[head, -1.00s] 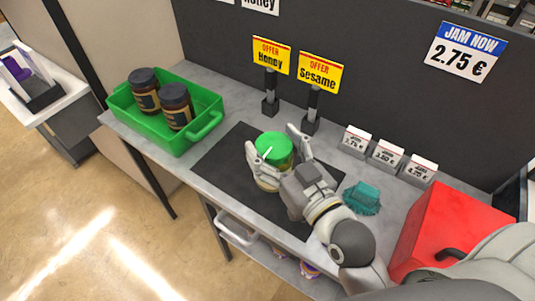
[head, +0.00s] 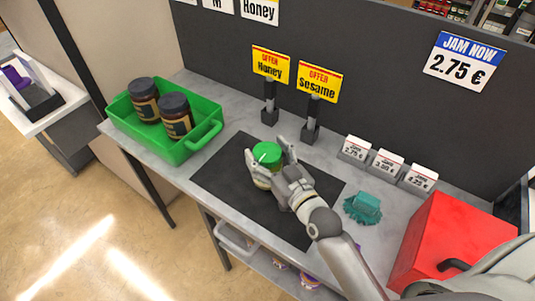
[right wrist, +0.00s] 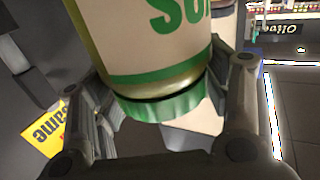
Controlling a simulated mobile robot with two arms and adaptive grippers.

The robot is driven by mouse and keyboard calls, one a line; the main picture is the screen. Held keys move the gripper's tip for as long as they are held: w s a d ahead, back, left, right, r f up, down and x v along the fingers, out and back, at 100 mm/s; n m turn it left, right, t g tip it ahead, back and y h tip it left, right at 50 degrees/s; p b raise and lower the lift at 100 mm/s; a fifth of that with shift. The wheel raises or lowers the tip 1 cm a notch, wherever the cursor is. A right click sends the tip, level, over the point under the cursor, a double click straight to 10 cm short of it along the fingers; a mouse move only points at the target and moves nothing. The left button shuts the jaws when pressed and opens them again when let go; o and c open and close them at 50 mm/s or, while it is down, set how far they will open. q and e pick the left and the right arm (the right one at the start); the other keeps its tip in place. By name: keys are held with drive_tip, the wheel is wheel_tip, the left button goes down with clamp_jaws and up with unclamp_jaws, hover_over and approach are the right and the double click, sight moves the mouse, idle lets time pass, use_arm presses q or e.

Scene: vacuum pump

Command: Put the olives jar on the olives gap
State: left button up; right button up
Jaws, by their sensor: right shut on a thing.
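A jar with a green lid (head: 267,153) is held over the black mat (head: 235,180) on the counter. I take it to be the olives jar; the head view does not show its label. My right gripper (head: 268,166) is shut around the jar's sides. In the right wrist view the jar (right wrist: 140,45) fills the upper middle, green lid downward in the picture, with large green letters cut off by the frame. Whether the jar's base touches the mat is hidden by the hand. My left gripper is not in view. No olives gap can be made out.
A green crate (head: 203,137) with two dark-lidded jars stands left. Two offer signs (head: 270,63) stand behind the mat. Small price stands (head: 387,163), a teal object (head: 363,206) and a red box (head: 445,235) are to the right. A dark panel (head: 350,40) closes the back.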

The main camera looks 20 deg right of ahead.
drive_tip(key=shift+f, duration=0.2)
drive_tip(key=shift+f, duration=0.15)
drive_tip(key=o, duration=1.4)
drive_tip(key=shift+f, duration=0.1)
drive_tip(key=o, duration=0.4)
